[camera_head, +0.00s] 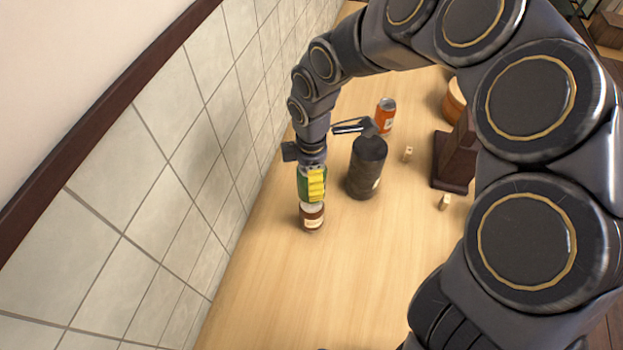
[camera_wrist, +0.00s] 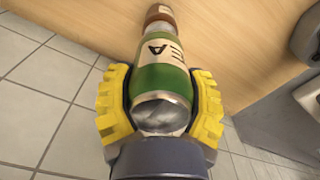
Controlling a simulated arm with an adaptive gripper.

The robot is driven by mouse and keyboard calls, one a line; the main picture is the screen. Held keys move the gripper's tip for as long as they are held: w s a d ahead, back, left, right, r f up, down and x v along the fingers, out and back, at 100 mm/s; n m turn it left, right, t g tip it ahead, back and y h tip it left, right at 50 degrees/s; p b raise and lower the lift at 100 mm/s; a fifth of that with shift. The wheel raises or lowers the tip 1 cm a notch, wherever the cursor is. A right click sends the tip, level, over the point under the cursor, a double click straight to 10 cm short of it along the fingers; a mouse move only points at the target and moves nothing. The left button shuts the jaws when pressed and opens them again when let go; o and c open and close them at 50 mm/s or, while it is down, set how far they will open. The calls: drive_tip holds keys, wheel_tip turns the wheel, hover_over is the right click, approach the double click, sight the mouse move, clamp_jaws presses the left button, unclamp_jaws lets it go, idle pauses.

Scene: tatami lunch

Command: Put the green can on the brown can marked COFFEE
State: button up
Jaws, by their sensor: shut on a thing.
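The green can (camera_wrist: 158,82) is between the yellow fingers of my gripper (camera_wrist: 160,105), which is shut on it. In the head view the green can (camera_head: 303,186) shows partly behind my gripper (camera_head: 316,184). The brown can (camera_head: 312,217) stands on the wooden counter directly below the green can. The two cans look lined up and touching, but I cannot tell for sure whether there is a small gap. In the wrist view the brown can (camera_wrist: 158,13) shows just beyond the green can's far end. Its marking is not readable.
A dark pump bottle (camera_head: 367,168) stands right of the cans, with an orange can (camera_head: 385,115) behind it. Small wooden pieces (camera_head: 408,154) and a dark wooden stand (camera_head: 452,160) are farther right. A tiled wall (camera_head: 190,150) runs close on the left. The front counter is clear.

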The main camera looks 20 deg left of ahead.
drive_tip(key=shift+f, duration=0.95)
drive_tip(key=o, duration=1)
drive_tip(key=shift+f, duration=0.15)
